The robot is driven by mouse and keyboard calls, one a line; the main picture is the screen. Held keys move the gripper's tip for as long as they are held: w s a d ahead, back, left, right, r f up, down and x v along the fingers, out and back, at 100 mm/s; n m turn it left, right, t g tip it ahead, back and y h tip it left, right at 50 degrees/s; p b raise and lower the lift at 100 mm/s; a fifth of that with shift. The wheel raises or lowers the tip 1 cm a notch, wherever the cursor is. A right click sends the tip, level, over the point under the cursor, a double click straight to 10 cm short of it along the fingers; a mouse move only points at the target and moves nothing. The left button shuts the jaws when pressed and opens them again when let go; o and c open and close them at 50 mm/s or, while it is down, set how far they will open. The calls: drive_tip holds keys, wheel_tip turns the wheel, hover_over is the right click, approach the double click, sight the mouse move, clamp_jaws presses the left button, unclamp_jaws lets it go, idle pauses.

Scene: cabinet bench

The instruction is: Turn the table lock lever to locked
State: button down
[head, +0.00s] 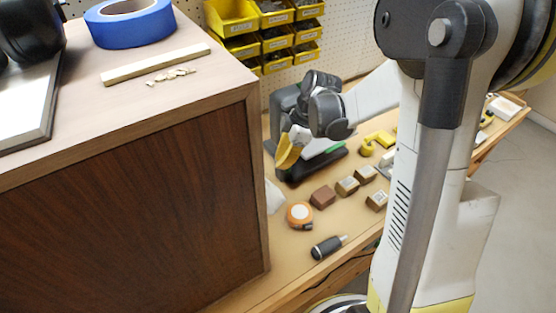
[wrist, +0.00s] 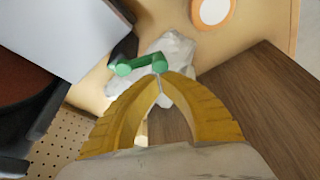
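In the head view my gripper (head: 288,153) is at the left end of the dark grey bench machine (head: 285,103) and the lever cannot be made out there. A green strip (head: 335,149) shows on the machine's right side.
A wooden cabinet (head: 130,210) stands close on the left. A crumpled white cloth (wrist: 168,55) lies below the lever.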

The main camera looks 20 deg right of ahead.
drive_tip(key=shift+s+d, duration=0.15)
drive_tip(key=shift+d, duration=0.3)
idle(2.0)
drive_tip(key=shift+w+a, duration=0.2)
drive_tip(key=shift+w, duration=0.6)
drive_tip(key=shift+a, duration=0.1)
drive_tip(key=a, duration=0.3)
drive_tip(key=shift+w+a+r, duration=0.3)
drive_tip(key=shift+a+r, duration=0.1)
drive_tip(key=w+p+v, duration=0.1)
drive_tip(key=p+v, duration=0.3)
drive_tip(key=v, duration=0.6)
drive_tip(key=shift+s, duration=0.3)
drive_tip(key=shift+d, duration=0.15)
